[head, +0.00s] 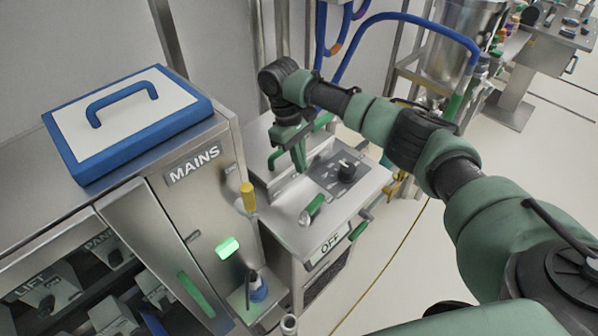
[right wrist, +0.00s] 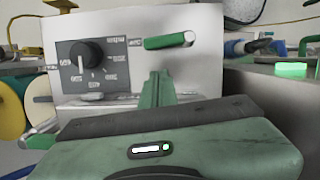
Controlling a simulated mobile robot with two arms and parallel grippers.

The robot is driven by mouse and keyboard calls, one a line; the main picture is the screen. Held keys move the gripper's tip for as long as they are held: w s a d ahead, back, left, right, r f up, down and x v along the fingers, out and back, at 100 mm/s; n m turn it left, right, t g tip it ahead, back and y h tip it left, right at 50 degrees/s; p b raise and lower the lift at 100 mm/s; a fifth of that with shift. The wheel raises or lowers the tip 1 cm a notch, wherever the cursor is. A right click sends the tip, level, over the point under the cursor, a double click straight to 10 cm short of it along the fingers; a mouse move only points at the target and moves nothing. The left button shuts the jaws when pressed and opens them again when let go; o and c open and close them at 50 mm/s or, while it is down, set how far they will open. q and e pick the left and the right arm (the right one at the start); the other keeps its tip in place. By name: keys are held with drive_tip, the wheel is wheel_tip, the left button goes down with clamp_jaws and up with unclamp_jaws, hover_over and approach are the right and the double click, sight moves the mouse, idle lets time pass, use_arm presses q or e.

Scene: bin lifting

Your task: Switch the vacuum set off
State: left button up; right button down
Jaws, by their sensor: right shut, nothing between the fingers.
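My right gripper (head: 300,168) is shut and empty above the cabinet top, left of the knob. In the right wrist view its fingers (right wrist: 157,85) point towards the panel face, below a green handle (right wrist: 170,41).
The MAINS cabinet (head: 195,163) bears a blue-edged lid (head: 125,115), a yellow-topped handle (head: 248,197) and a lit green lamp (head: 228,247). Blue hoses (head: 405,18) and a steel vessel (head: 450,45) stand behind. A yellow cable (head: 385,268) crosses the otherwise open floor at right.

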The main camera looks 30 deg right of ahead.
sight(313, 209)
drive_tip(key=p+x, duration=0.1)
drive_tip(key=x, duration=0.3)
drive_tip(key=p+x, duration=0.1)
drive_tip(key=x, duration=0.3)
drive_tip(key=shift+s+d, duration=0.1)
drive_tip(key=shift+s, duration=0.15)
drive_tip(key=shift+s+f+p, duration=0.3)
drive_tip(key=shift+f, duration=0.3)
use_arm(q)
drive_tip(key=r, duration=0.3)
drive_tip(key=shift+s+d, duration=0.1)
drive_tip(key=shift+s, duration=0.1)
use_arm(e)
drive_tip(key=shift+w+f, duration=0.1)
